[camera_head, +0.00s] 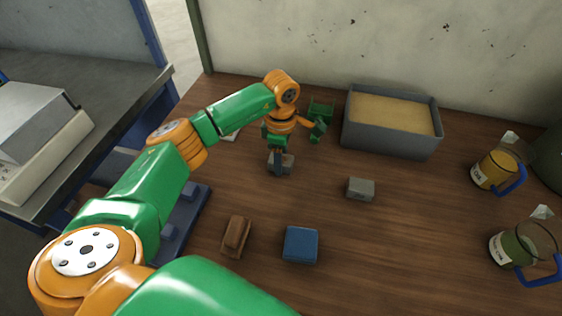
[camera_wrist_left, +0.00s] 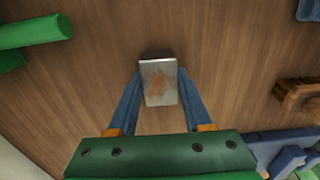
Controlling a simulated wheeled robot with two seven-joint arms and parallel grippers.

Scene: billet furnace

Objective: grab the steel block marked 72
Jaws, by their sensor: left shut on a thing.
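My left gripper (camera_head: 281,170) is shut on a small grey steel block (camera_head: 287,161) on or just above the wooden table. My right gripper is not in view.
A sand-filled grey bin (camera_head: 391,148) and a green object (camera_head: 320,110) stand behind. A blue block (camera_head: 301,245) and a brown brush-like object (camera_head: 236,236) lie in front. Jugs of yellow (camera_head: 492,172) and green (camera_head: 513,249) liquid stand right. The table between is clear.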

